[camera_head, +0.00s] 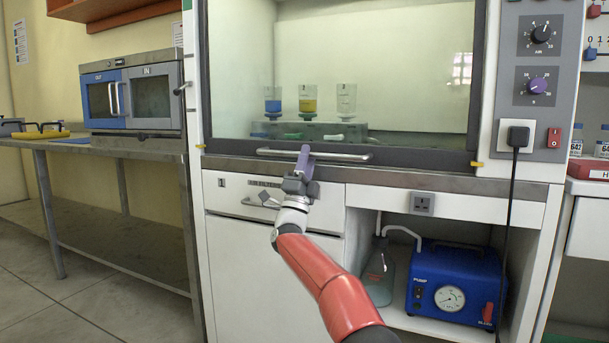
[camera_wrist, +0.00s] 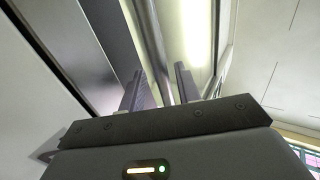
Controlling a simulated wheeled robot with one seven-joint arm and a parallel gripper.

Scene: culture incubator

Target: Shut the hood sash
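The hood sash (camera_head: 345,60) is a large clear pane in a dark frame. Its lower rail (camera_head: 420,156) lies low, right by the grey front sill; I cannot tell whether a thin gap is left. A silver bar handle (camera_head: 340,157) runs along this rail. My gripper (camera_head: 304,160) is at the left-middle part of the handle. In the wrist view, the two fingers (camera_wrist: 160,85) stand apart, with the handle bar (camera_wrist: 152,40) running between them and space beside it. The gripper looks open around the bar, not clamped.
Behind the glass stand several bottles (camera_head: 310,99) and a rack (camera_head: 310,130). Below the sill are a cabinet door (camera_head: 250,255), a glass flask (camera_head: 378,275) and a blue pump (camera_head: 455,285). A black cord (camera_head: 510,220) hangs at the right. A steel table (camera_head: 100,145) with an oven (camera_head: 150,97) stands left.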

